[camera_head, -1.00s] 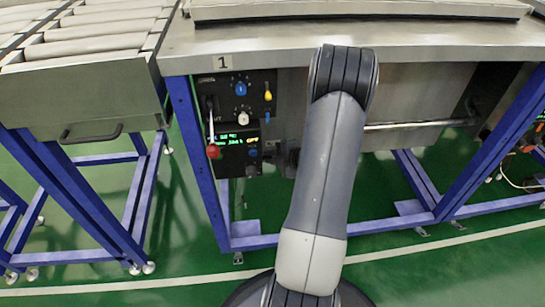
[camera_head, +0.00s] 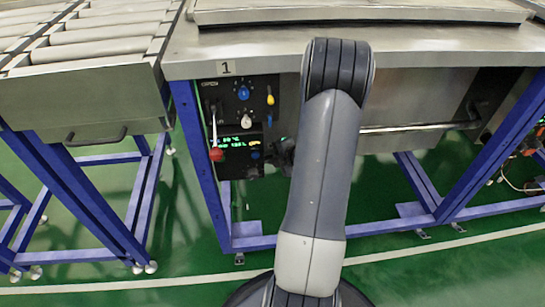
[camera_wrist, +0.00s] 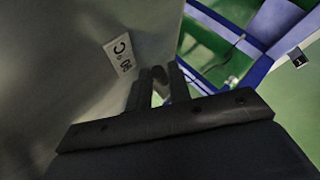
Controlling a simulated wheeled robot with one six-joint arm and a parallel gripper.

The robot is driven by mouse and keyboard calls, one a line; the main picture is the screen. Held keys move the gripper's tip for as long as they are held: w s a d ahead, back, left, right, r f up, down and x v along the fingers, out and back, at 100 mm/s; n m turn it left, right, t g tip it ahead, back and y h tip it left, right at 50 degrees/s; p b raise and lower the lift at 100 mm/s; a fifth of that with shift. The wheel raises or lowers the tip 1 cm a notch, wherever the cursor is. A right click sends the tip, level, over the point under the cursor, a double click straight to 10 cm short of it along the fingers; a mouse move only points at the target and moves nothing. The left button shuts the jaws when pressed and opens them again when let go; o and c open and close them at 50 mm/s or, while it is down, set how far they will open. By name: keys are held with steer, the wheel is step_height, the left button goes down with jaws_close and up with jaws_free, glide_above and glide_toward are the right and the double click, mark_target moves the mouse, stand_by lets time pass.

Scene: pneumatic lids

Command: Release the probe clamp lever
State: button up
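The control panel under bench 1 shows in the head view. It carries a lever with a red ball (camera_head: 216,154), hanging down at the left, a yellow lever (camera_head: 270,99) and a small blue lever (camera_head: 269,120) at the right. No readable label tells me which one is the probe clamp lever. My gripper (camera_head: 284,155) is dark and partly hidden by my arm, just right of the panel's lower part.
A blue knob (camera_head: 243,92), a white knob (camera_head: 246,121) and a lit green display (camera_head: 232,141) share the panel. The steel bench top (camera_head: 430,42) overhangs it. A blue leg (camera_head: 202,165) stands at its left. A white label plate (camera_wrist: 120,54) shows close to my gripper.

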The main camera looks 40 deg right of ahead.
steer(key=shift+o, duration=0.2)
steer(key=p+v, duration=0.3)
steer(key=v, duration=0.8)
steer(key=shift+p, duration=0.35)
steer(key=shift+w+f, duration=0.1)
steer(key=shift+w, duration=0.1)
steer(key=d+b+x, duration=0.1)
steer(key=b+x, duration=0.3)
steer(key=x, duration=0.6)
steer(key=shift+w+a+f, duration=0.2)
steer(key=shift+a+f, duration=0.05)
steer(key=shift+a, duration=0.25)
steer(key=shift+r, duration=0.1)
